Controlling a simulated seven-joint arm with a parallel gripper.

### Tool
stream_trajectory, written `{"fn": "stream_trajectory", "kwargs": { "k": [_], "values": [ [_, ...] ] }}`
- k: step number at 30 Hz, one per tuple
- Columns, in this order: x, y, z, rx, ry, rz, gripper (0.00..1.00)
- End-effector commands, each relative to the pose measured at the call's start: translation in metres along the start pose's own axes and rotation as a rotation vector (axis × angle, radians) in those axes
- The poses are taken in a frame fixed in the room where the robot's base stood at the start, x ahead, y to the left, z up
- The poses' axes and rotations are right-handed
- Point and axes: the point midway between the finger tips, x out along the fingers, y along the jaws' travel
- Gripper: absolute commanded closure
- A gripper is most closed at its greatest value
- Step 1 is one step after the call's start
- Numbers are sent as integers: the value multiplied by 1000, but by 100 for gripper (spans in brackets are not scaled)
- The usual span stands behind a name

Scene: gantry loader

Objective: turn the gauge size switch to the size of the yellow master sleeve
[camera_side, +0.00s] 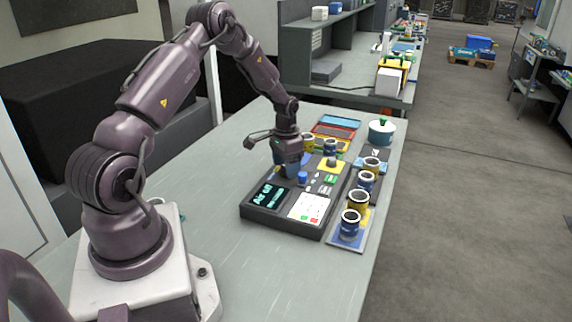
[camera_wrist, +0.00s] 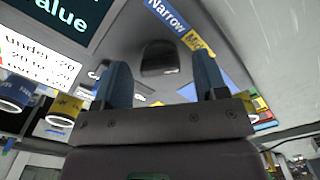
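My gripper (camera_side: 287,168) points down over the dark control console (camera_side: 262,218). In the wrist view its two blue fingers (camera_wrist: 162,82) are apart, with nothing held between them. A dark rounded knob (camera_wrist: 158,57), which looks like the size switch, shows beyond and between the fingertips; contact cannot be told. Beside it is a blue label reading "Narrow" (camera_wrist: 168,14) and a yellow one (camera_wrist: 198,42), partly legible. The knob's setting is unclear. A yellow sleeve (camera_side: 358,201) stands in the right-hand row, and another yellow sleeve (camera_side: 308,140) behind the gripper; which is the master is unclear.
The console carries a lit screen (camera_side: 268,196) and a white printed card (camera_side: 309,207).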

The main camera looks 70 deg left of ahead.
Motion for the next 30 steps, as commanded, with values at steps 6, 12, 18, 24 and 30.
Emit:
{"fn": "stream_trajectory", "kwargs": {
  "k": [6, 12, 18, 24, 30],
  "values": [
    [0, 0, 0, -2, 1, 0, 34],
    [-13, -1, -1, -3, 4, -2, 34],
    [-55, -1, -1, -2, 5, -3, 34],
    [-97, -1, 0, -2, 4, -3, 34],
    [-123, 0, 0, -1, 2, -1, 34]
  ]
}}
